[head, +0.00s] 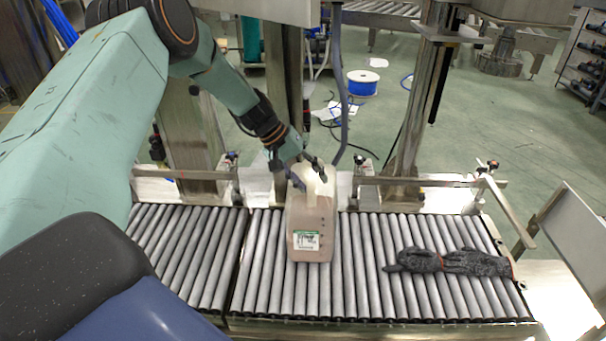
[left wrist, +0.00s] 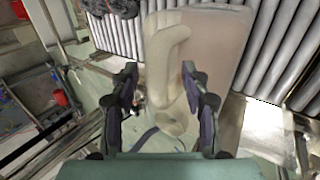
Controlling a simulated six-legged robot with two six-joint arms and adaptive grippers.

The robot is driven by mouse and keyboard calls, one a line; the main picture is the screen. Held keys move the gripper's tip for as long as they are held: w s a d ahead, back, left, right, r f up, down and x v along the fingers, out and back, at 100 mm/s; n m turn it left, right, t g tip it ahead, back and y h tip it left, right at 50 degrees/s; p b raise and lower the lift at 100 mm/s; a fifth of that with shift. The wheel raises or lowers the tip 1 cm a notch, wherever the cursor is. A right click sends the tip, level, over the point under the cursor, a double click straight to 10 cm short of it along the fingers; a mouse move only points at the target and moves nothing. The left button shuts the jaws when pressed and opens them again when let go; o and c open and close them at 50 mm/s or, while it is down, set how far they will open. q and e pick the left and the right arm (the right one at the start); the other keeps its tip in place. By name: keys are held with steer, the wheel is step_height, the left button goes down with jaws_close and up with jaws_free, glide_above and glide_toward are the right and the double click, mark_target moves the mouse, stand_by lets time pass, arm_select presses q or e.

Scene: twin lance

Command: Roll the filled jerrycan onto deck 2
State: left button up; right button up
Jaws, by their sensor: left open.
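The filled jerrycan (head: 311,228), pale with pinkish-brown contents and a white and green label, stands upright on the roller conveyor (head: 262,275), just right of the seam between two roller sections. Which section is deck 2 cannot be read. My left gripper (head: 308,176) is open at the jerrycan's top. In the left wrist view, the pale handle (left wrist: 178,48) lies between and beyond the spread fingers (left wrist: 160,78), and the jerrycan's body (left wrist: 222,35) shows behind it. Whether a finger touches the handle cannot be told. My right gripper is not in view.
A metal guide rail (head: 420,182) and upright posts (head: 410,125) run along the far side. The rollers between jerrycan and glove are clear, as is the left section (head: 185,245).

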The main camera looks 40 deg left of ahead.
arm_select(q)
steer(key=shift+d+f, duration=0.2)
steer(key=shift+d, duration=0.15)
steer(key=shift+w+f, duration=0.1)
steer(key=shift+w, duration=0.1)
